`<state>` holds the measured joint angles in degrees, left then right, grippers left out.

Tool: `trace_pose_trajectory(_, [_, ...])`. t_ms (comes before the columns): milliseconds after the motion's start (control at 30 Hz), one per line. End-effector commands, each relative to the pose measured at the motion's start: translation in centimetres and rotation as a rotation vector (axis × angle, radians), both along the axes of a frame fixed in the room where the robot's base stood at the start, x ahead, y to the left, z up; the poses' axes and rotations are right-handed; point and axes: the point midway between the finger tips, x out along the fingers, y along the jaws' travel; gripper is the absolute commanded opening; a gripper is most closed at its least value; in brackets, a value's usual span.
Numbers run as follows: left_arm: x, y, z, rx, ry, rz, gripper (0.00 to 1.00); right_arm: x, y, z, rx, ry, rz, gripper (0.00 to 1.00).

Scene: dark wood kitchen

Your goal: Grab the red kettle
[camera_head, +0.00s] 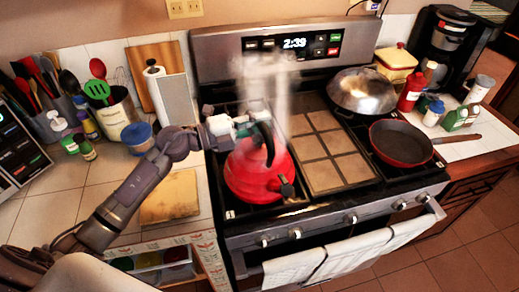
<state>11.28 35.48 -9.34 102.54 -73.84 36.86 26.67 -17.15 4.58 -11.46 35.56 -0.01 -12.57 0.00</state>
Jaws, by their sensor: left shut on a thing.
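The red kettle (252,172) stands on the left front part of the stove (330,209), with its dark spout toward the lower right and steam above it. Its black handle (267,142) arches over the top. My left arm comes in from the left over the counter. My left gripper (254,125) is at the top of the kettle and shut on its handle. The fingertips are small and partly hidden by steam. My right gripper is not in view.
A red pan (400,143) and a lidded metal pan (361,91) are on the right burners. A tan griddle (322,150) lies beside the kettle. A wooden cutting board (170,197) lies on the left counter. A towel (330,257) hangs on the oven handle.

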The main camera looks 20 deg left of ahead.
Motion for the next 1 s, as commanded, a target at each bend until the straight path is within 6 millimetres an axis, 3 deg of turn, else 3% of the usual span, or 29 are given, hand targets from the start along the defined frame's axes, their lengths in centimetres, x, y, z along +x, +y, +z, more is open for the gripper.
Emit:
trace_pose_trajectory(467, [0.1,0.1,1.5,-0.003,-0.008,0.001,0.00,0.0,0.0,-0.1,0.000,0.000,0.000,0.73])
trace_pose_trajectory(800, [0.0,0.1,4.5,-0.001,-0.011,0.001,0.00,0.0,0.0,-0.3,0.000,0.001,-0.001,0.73])
trace_pose_trajectory(1000, [-0.4,-1.9,5.8,-0.002,-0.010,-0.001,0.00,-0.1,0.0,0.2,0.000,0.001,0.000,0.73])
